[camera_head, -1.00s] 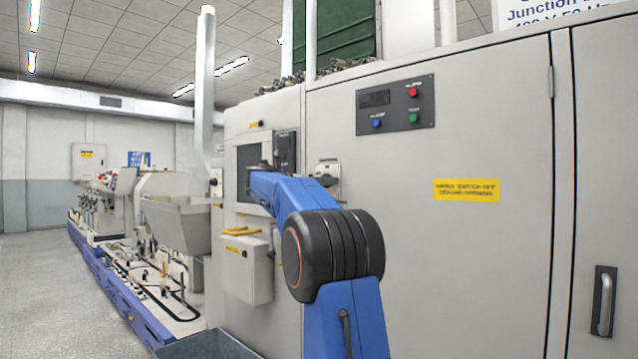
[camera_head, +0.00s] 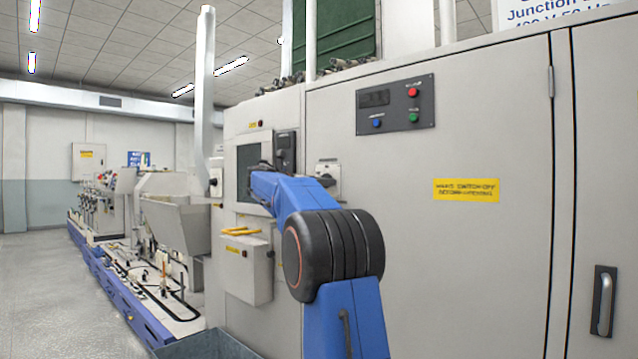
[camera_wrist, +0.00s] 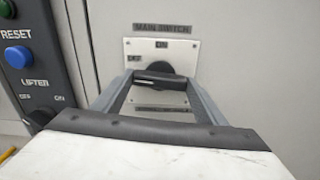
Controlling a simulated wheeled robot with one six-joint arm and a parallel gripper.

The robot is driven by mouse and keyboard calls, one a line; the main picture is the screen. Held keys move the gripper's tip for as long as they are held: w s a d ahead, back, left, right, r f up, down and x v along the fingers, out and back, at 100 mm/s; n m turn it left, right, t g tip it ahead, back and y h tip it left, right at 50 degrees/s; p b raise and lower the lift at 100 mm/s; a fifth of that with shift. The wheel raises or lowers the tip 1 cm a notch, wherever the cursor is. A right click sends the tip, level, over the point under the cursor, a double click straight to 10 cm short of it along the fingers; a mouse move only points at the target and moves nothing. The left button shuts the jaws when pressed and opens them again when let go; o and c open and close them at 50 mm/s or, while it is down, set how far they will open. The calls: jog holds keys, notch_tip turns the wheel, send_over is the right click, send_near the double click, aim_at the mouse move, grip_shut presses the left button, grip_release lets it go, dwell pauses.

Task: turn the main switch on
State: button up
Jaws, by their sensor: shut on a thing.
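The main switch (camera_wrist: 158,68) is a black round knob with a bar-like handle on a pale plate, under a "MAIN SWITCH" label. "ON" is marked above the knob and "OFF" to its left. The handle lies about level across the picture. My gripper (camera_wrist: 160,80) reaches to the knob, one finger on each side, and is shut on the handle. The exact contact at the fingertips is hard to make out. In the head view a switch plate (camera_head: 327,169) shows just behind my blue arm, which hides my gripper there.
Left of the switch in the wrist view is a dark panel with a blue RESET button (camera_wrist: 18,56) and a LIFTER selector (camera_wrist: 42,116). In the head view a button panel (camera_head: 395,102) and a yellow label (camera_head: 466,190) sit on the cabinet. A grey box (camera_head: 247,268) juts out at left.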

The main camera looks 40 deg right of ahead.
jog(key=shift+m, duration=8.6)
jog(key=o, duration=1.1)
jog(key=shift+c, duration=0.2)
jog(key=s+a, duration=0.1)
jog(key=a, duration=1.6)
jog(key=shift+s+a, duration=0.2)
